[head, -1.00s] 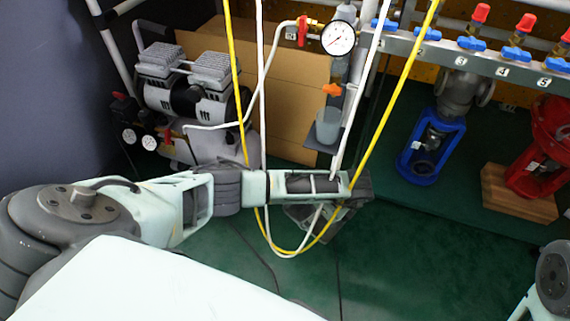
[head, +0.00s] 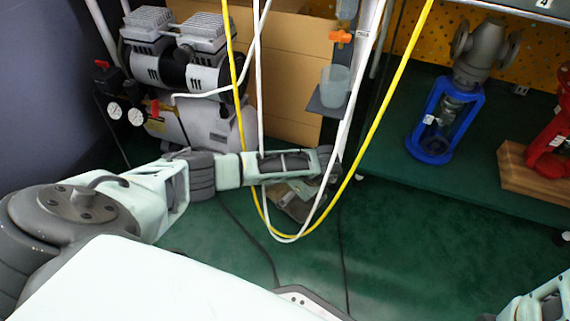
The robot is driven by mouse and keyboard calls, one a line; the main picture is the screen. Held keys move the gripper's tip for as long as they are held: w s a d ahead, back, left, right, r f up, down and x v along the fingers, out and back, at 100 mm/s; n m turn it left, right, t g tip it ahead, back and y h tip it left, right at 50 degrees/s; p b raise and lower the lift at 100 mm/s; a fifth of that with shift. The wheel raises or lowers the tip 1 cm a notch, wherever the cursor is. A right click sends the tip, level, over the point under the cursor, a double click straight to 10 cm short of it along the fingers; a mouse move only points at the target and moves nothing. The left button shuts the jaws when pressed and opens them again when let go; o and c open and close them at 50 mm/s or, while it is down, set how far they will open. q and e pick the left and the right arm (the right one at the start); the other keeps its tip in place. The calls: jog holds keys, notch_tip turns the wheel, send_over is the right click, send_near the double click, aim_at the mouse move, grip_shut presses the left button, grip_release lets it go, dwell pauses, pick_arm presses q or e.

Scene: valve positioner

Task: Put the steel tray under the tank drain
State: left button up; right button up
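The compressor's light grey tank (head: 205,125) stands on the floor at the back left, below its two ribbed pump heads. My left arm reaches across in front of its lower part, and I cannot make out the drain. My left gripper (head: 292,204) hangs under the end of that arm, low over the green floor, behind the looping hoses. Its fingers are too small and covered to tell whether they are open. I cannot pick out the steel tray with certainty. Only part of my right arm shows at the lower right corner; its gripper is out of view.
A yellow hose (head: 381,124) and white hoses loop down in front of my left arm. A cardboard box (head: 288,75) stands behind the compressor. A cup (head: 334,87) sits on a small bracket. A blue valve stand (head: 432,143) and a wooden block (head: 535,180) are right.

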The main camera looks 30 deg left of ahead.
aim_at(283, 188)
pick_arm(q)
jog(key=a+b, duration=0.2)
jog(key=a, duration=0.1)
jog(key=a+b, duration=0.1)
jog(key=shift+w+a+f, duration=0.2)
jog(key=shift+w+a, duration=0.05)
jog(key=shift+w, duration=0.1)
jog(key=shift+d+f+b, duration=0.3)
jog(key=shift+f+b, duration=0.15)
jog(key=shift+b, duration=0.05)
jog(key=shift+r, duration=0.15)
jog(key=o, duration=1.3)
jog(key=shift+p+v, duration=4.05)
jog(key=shift+v, duration=1.95)
